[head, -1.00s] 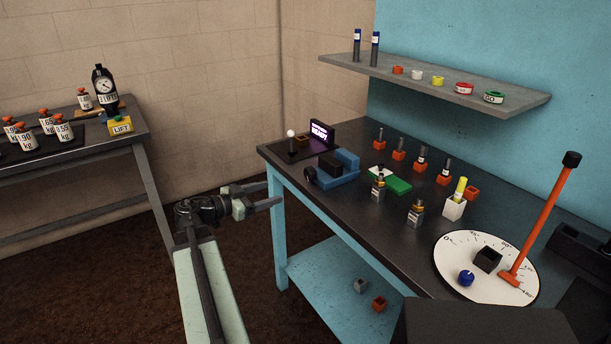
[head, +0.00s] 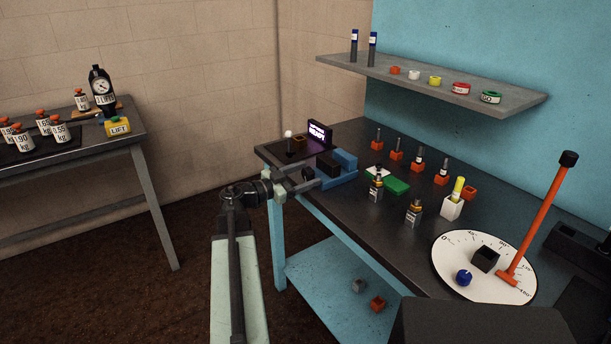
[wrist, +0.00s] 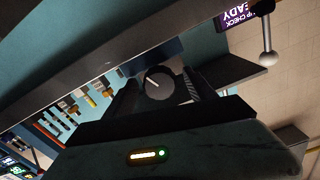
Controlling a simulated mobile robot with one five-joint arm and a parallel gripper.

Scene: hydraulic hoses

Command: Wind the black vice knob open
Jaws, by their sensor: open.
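The blue vice (head: 338,178) stands at the near left corner of the dark bench. Its round black knob (head: 308,173) faces my arm. My gripper (head: 306,179) is open at the knob, with its fingers reaching toward the vice. In the wrist view the knob (wrist: 159,84), marked with a white line, shows between my two open fingers (wrist: 158,92). I cannot tell whether either finger touches it.
A lit purple sign (head: 320,133) and a white-tipped lever (head: 289,142) stand behind the vice. A green-and-white block (head: 397,187) and several hose fittings are to its right. A dial plate (head: 450,275) with an orange lever (head: 535,220) lies further right. Left of the bench is open floor.

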